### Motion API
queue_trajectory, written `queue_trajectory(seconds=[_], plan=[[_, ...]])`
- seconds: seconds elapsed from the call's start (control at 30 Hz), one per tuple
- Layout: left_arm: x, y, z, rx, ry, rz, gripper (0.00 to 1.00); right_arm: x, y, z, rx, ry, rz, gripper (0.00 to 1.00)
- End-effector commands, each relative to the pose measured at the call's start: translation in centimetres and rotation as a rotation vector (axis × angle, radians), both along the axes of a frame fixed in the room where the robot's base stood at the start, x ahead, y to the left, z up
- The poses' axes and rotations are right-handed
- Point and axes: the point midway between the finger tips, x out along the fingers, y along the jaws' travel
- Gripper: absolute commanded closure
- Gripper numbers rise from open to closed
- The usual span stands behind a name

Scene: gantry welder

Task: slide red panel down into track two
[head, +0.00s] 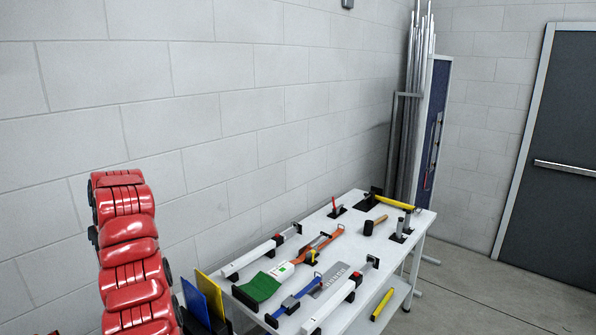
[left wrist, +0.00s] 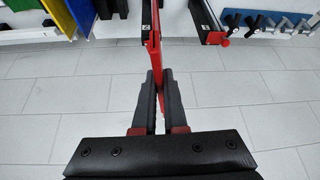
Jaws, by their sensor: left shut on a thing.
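In the left wrist view my left gripper (left wrist: 155,78) is shut on the red panel (left wrist: 155,50), which is seen edge-on as a thin upright strip. The panel's far end lies beside a dark track end (left wrist: 147,20) with a small white label, just right of it. Whether it touches or sits in the track I cannot tell. A second dark track end (left wrist: 208,25), also labelled, is apart to the right. The label numbers are too small to read surely. Neither gripper nor the panel is clear in the head view.
A white table (head: 345,208) carries several tools, a green piece (head: 258,287) and white rails with dark ends (head: 263,250). Blue (head: 193,304) and yellow (head: 213,292) panels stand at its left end. The tiled floor (left wrist: 245,88) below my gripper is clear.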

Motion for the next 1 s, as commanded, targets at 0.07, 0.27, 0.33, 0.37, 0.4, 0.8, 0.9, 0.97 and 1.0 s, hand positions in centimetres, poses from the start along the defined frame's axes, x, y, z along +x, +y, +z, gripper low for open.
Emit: queue_trajectory(seconds=[0.07,0.27,0.33,0.37,0.4,0.8,0.9,0.97,1.0], plan=[[0.0,0.0,0.0,0.000,0.000,0.000,1.00,0.0,0.0,0.0,0.000,0.000,0.000,0.55],[0.0,0.0,-0.1,-0.002,0.001,-0.002,1.00,0.0,0.0,-0.1,0.000,0.000,0.000,0.55],[0.0,0.2,-0.2,-0.010,0.005,-0.011,1.00,0.0,0.0,-0.1,0.000,0.000,0.000,0.55],[0.1,0.3,-0.4,-0.015,0.009,-0.016,1.00,0.0,0.0,-0.1,0.000,0.000,0.000,0.55],[0.1,0.5,-0.6,-0.024,0.014,-0.028,1.00,0.0,0.0,-0.2,0.000,0.000,0.000,0.55],[0.6,1.8,-1.3,-0.073,0.037,-0.111,1.00,0.0,0.0,0.0,0.000,0.000,0.000,0.55],[0.6,1.8,-1.3,-0.073,0.037,-0.111,1.00,0.0,0.0,0.0,0.000,0.000,0.000,0.55],[0.6,1.8,-1.3,-0.073,0.037,-0.111,1.00,0.0,0.0,0.0,0.000,0.000,0.000,0.55],[0.6,1.8,-1.3,-0.073,0.037,-0.111,1.00,0.0,0.0,0.0,0.000,0.000,0.000,0.55]])
